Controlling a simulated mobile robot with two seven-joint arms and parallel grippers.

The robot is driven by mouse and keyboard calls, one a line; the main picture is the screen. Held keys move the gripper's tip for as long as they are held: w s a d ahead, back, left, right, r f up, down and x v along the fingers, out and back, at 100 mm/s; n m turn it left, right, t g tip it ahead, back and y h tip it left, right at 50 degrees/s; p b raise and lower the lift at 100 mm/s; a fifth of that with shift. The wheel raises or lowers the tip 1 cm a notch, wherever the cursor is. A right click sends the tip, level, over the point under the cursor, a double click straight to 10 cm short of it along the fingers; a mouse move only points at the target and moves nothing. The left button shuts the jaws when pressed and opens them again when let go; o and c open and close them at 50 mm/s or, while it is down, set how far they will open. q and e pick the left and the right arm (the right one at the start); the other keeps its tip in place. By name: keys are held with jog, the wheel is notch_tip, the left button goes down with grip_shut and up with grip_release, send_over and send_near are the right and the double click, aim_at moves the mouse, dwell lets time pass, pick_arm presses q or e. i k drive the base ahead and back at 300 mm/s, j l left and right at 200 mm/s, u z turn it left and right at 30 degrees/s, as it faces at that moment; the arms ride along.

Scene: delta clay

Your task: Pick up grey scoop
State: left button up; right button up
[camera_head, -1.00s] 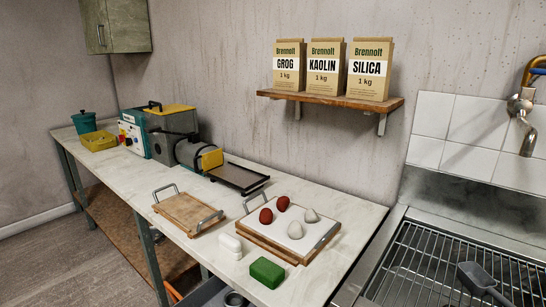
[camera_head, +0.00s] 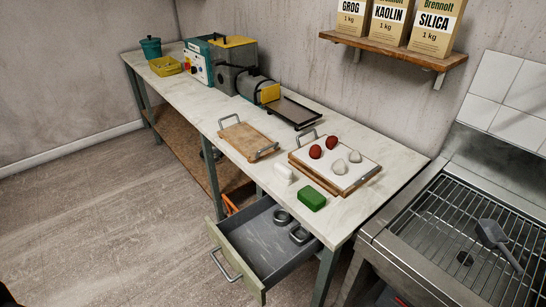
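The grey scoop (camera_head: 491,234) lies on the wire rack of the metal sink at the right of the head view. Its wide head is toward the back left and its thin handle runs down to the right. Nothing is touching it from above. Neither of my grippers shows in this view, so I cannot see whether they are open or shut.
The metal sink (camera_head: 398,245) stands right of the worktable (camera_head: 205,98). On the table are a white board (camera_head: 345,180) with red and pale lumps, a green block (camera_head: 312,198), a wooden tray (camera_head: 247,141) and machines. An open drawer (camera_head: 250,262) juts out below. The floor at left is clear.

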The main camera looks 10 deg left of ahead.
aim_at(490, 233)
jog(key=z, duration=1.25)
